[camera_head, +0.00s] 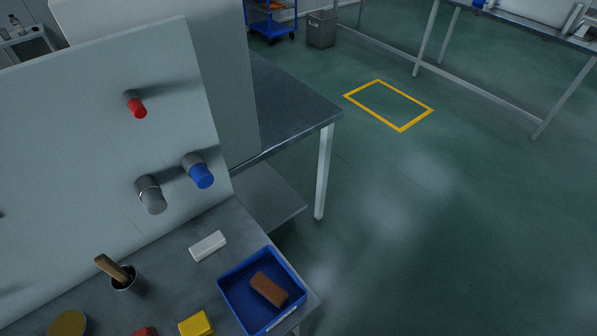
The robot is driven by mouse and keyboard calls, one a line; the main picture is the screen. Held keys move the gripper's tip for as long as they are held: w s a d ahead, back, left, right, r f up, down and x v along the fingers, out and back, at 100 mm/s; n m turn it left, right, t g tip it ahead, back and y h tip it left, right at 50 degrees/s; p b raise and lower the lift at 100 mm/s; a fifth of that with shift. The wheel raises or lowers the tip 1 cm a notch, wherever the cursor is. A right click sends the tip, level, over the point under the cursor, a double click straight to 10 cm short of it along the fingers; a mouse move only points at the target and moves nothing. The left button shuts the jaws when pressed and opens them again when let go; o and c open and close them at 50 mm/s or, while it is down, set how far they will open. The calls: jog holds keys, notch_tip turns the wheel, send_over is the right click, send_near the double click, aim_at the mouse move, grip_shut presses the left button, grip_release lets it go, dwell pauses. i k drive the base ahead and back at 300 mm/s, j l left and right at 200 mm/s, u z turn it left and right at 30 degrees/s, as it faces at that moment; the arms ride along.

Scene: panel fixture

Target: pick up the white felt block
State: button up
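The white felt block (208,246) lies flat on the grey bench top (180,262), in front of the upright white panel (90,130). It is a small pale bar, tilted slightly in the picture, with nothing on top of it. It lies behind and to the left of a blue tray, apart from it. My gripper is not in view.
The blue tray (238,309) holds a brown block (269,288). A yellow block (196,323), a red block (145,332), a yellow disc (68,325) and a dark cup (127,283) with a wooden-handled tool stand nearby. Red (137,106), grey (151,196) and blue (200,174) knobs jut from the panel.

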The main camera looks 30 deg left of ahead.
aim_at(208, 245)
jog(key=u, duration=1.4)
jog(key=k, duration=0.6)
jog(key=u, duration=1.7)
jog(key=l+u, duration=0.1)
jog(key=l, duration=0.35)
jog(key=k+l, duration=0.1)
jog(key=l, duration=0.4)
jog(key=l+u, duration=0.15)
jog(key=l, duration=0.3)
jog(key=k+l+u, duration=0.1)
jog(key=l, duration=0.35)
jog(key=k+l, duration=0.15)
jog(key=l, duration=0.3)
jog(key=k+l, duration=0.1)
jog(key=l, duration=0.95)
jog(key=k+l, duration=0.15)
jog(key=l, duration=0.35)
jog(key=k+l, duration=0.1)
jog(key=l, duration=0.9)
jog(key=k+l, duration=0.15)
jog(key=l, duration=0.4)
jog(key=k+l, duration=0.1)
jog(key=l, duration=0.4)
jog(key=k+l, duration=0.1)
jog(key=l, duration=0.4)
jog(key=i+u, duration=0.05)
